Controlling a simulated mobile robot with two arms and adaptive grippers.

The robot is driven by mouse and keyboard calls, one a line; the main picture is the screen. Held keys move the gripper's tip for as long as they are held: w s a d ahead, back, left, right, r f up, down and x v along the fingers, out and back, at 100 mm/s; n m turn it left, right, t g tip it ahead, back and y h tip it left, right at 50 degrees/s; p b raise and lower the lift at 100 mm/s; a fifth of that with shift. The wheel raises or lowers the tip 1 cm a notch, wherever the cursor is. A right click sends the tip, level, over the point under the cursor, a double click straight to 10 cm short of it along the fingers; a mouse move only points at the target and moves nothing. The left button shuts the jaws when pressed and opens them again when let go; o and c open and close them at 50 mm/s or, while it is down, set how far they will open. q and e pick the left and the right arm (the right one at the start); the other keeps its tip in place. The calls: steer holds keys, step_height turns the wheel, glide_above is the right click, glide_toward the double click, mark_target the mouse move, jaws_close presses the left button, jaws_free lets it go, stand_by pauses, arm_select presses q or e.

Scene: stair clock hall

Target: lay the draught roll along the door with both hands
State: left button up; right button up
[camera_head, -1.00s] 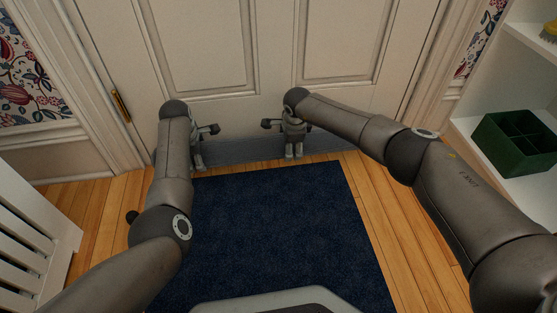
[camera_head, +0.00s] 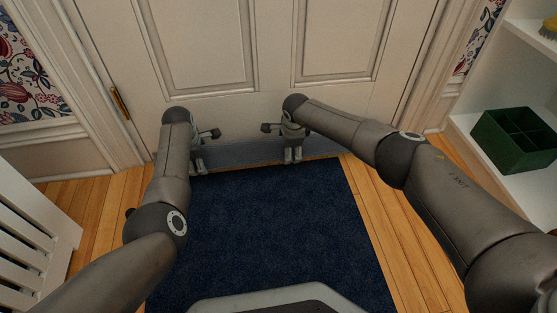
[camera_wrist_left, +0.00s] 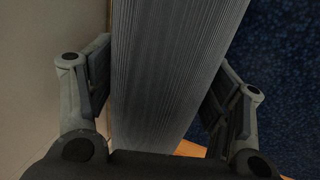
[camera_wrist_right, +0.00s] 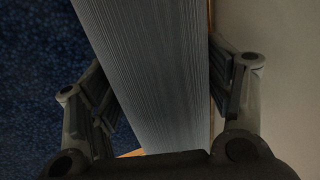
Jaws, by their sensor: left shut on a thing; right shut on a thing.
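The draught roll (camera_head: 245,154) is a long, ribbed grey-blue bar. It lies crosswise along the foot of the cream door (camera_head: 275,112), at the far edge of the navy mat. My left gripper (camera_head: 198,166) is shut on the roll toward its left end, and my right gripper (camera_head: 292,156) is shut on it further right. In the left wrist view the roll (camera_wrist_left: 172,60) runs between the fingers, with the pale door side at left. In the right wrist view the roll (camera_wrist_right: 155,65) also runs between the fingers. Whether it rests fully on the floor I cannot tell.
The navy mat (camera_head: 265,225) covers the middle floor, with bare wood floor (camera_head: 372,215) at its sides. A white slatted piece (camera_head: 35,235) stands at left. White shelves at right hold a green divided box (camera_head: 515,140). A brass hinge (camera_head: 120,103) is on the door's left.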

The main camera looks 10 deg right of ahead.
arm_select(q)
steer(key=shift+s+d+f, duration=0.1)
steer(key=shift+d, duration=0.3)
arm_select(e)
steer(key=shift+w+a+r, duration=0.1)
steer(key=shift+a+r, duration=0.05)
steer(key=shift+a, duration=0.4)
arm_select(q)
steer(key=o, duration=1.4)
steer(key=shift+c, duration=0.2)
arm_select(e)
steer(key=o, duration=1.4)
steer(key=shift+c, duration=0.2)
arm_select(q)
steer(key=shift+o, duration=1.3)
steer(key=shift+a, duration=0.1)
arm_select(e)
steer(key=shift+o, duration=1.3)
steer(key=shift+d, duration=0.1)
arm_select(q)
steer(key=shift+o, duration=0.2)
steer(key=shift+a, duration=0.1)
arm_select(e)
steer(key=shift+o, duration=0.2)
steer(key=shift+d, duration=0.15)
arm_select(q)
steer(key=shift+a, duration=0.1)
arm_select(e)
steer(key=shift+d, duration=0.15)
